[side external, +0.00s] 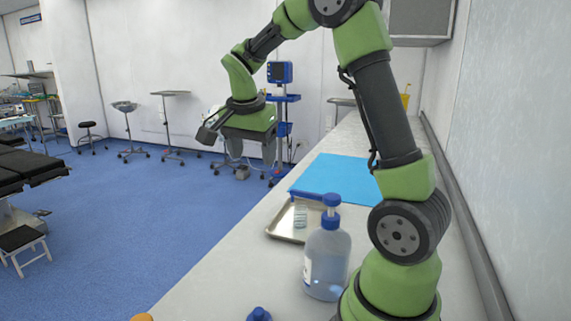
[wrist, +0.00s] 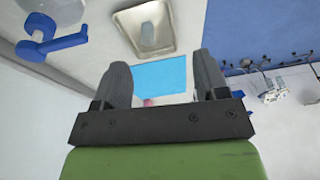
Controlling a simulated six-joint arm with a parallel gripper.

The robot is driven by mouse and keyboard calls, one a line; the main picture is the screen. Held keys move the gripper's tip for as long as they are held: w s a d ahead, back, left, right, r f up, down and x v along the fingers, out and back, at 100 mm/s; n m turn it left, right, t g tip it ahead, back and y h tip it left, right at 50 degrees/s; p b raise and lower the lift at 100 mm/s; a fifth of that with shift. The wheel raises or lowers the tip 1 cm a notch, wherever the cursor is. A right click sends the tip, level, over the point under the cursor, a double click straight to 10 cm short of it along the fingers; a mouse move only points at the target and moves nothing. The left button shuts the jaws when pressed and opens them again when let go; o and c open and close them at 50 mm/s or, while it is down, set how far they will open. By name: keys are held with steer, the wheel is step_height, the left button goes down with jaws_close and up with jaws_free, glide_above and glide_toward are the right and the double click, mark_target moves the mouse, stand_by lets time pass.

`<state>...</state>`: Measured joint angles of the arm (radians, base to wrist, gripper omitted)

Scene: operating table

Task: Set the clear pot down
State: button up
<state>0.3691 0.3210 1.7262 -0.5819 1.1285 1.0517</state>
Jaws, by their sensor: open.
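The clear pot (side external: 300,216) appears as a small clear container in the metal tray (side external: 279,229) on the counter, behind the pump bottle. In the wrist view the pot (wrist: 148,36) shows faintly inside the tray (wrist: 136,13) at the top. My gripper (side external: 248,158) is raised well away from the pot, farther along and left of the counter in the side view. Its two grey fingers (wrist: 163,72) are spread apart in the wrist view, with nothing seen between them. The gripper does not touch the pot.
A blue mat (side external: 335,172) lies flat beyond the tray. A clear bottle with a blue pump (side external: 325,262) stands close to my base. A blue cap (side external: 258,314) and an orange thing (side external: 142,317) show at the bottom edge. A wall (side external: 510,150) bounds the right side.

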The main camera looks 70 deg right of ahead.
steer(key=s+a+r+n+t+y, duration=0.2)
steer(key=s+a+n+t, duration=0.1)
steer(key=s+a+n, duration=0.4)
steer(key=s+a+r+n+t+y, duration=0.3)
steer(key=s+a+n, duration=0.4)
steer(key=a, duration=0.3)
steer(key=shift+a+r+t, duration=0.25)
steer(key=shift+a+t, duration=0.05)
steer(key=shift+a, duration=0.1)
